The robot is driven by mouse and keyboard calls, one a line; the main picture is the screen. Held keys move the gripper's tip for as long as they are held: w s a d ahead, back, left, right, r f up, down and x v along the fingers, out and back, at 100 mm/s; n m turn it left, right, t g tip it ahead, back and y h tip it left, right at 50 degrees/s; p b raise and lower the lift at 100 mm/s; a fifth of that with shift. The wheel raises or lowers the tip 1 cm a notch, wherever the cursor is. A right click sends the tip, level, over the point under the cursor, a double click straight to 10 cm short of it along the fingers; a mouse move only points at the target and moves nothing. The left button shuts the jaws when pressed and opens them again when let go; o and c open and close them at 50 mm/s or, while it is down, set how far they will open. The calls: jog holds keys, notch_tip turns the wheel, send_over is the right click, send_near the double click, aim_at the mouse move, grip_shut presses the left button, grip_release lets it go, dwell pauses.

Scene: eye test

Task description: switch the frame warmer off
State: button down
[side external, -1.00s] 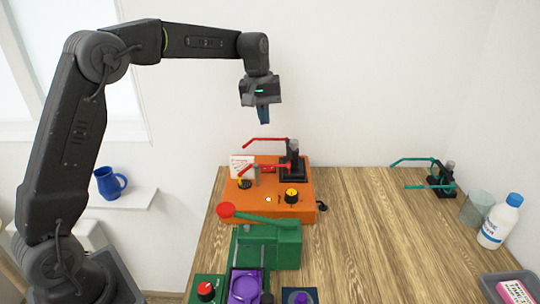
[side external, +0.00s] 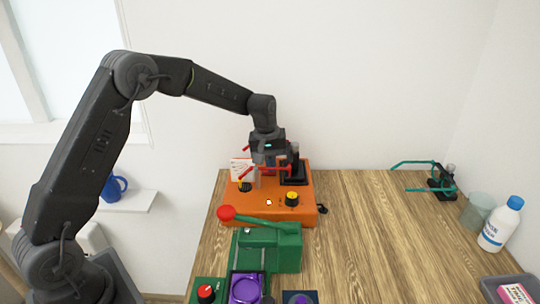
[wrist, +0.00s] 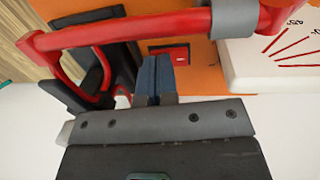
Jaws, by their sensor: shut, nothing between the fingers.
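The frame warmer is an orange box (side external: 270,212) at the table's back left. A yellow-topped black knob (side external: 292,199) and a small pale, bright lamp (side external: 268,202) are on its top; a black knob with a yellow pointer (side external: 244,186) is at its left. In the wrist view a red rocker switch (wrist: 178,54) with a white mark is set in the orange top. My gripper (side external: 268,170) is shut and empty, low over the box. Its blue fingertips (wrist: 156,60) are at the switch, partly covering it; I cannot tell whether they touch.
Red spectacles (wrist: 120,32) on a black stand (side external: 293,176) are close beside my fingers. A white angle card (wrist: 275,60) stands at the box's left. A green press (side external: 270,250) with a red-knobbed lever is in front. The table's middle right is clear.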

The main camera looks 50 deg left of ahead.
aim_at(266, 171)
jog(key=shift+f, duration=0.15)
jog(key=shift+d+f, duration=0.1)
jog(key=shift+f, duration=0.35)
jog(key=shift+s+a, duration=0.6)
jog(key=shift+a, duration=0.05)
notch_tip(266, 171, up, 15)
jog(key=a, duration=0.1)
jog(key=shift+s+f, duration=0.15)
jog(key=shift+s, duration=0.25)
dwell(0.4)
jog(key=shift+w+d, duration=0.45)
jog(key=shift+d, duration=0.05)
